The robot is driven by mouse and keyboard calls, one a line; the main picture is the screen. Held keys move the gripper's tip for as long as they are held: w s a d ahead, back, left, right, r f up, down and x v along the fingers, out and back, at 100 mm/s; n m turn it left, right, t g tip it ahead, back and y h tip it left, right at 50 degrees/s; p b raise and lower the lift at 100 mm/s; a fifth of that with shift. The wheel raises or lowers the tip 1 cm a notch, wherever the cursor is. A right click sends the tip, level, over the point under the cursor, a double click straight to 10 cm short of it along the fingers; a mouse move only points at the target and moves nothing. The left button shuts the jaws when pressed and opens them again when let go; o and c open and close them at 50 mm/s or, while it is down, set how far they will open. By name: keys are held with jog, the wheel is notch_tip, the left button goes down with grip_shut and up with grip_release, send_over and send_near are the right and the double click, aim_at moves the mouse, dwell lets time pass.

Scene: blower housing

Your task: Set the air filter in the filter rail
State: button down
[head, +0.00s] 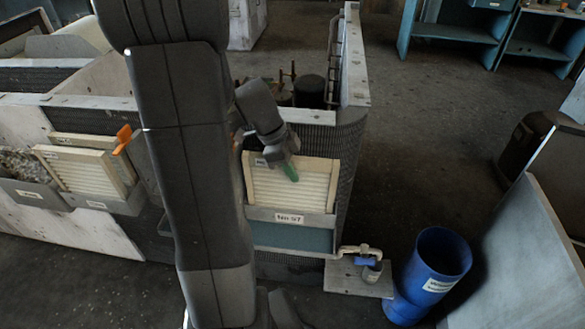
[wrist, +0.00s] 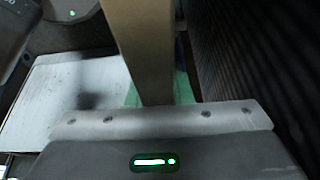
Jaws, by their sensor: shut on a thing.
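The air filter (head: 290,190), a cream frame with pale pleats, stands upright in the head view. My gripper (head: 287,168) is at its top edge, one green finger showing over the pleated face. In the wrist view a tan bar of the filter frame (wrist: 143,50) runs between the jaws, with a green pad behind it, so the gripper is shut on it. The filter's lower edge meets the grey filter rail (head: 318,220) labelled "No 57". Whether it rests fully down inside the rail is hidden by the rail's front lip.
More pleated filters (head: 82,172) stand in a holder at left, with an orange piece (head: 123,138) on top. A dark mesh wall (head: 348,160) rises close on the filter's right. A small pipe fitting (head: 368,262) and a blue bin (head: 430,272) stand at lower right.

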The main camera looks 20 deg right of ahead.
jog(key=shift+f+b, duration=0.2)
jog(key=shift+b, duration=0.25)
dwell(0.4)
jog(key=c, duration=0.7)
grip_release()
jog(key=shift+p+v, duration=2.45)
jog(key=shift+v, duration=1.9)
jog(key=shift+d+f, duration=0.1)
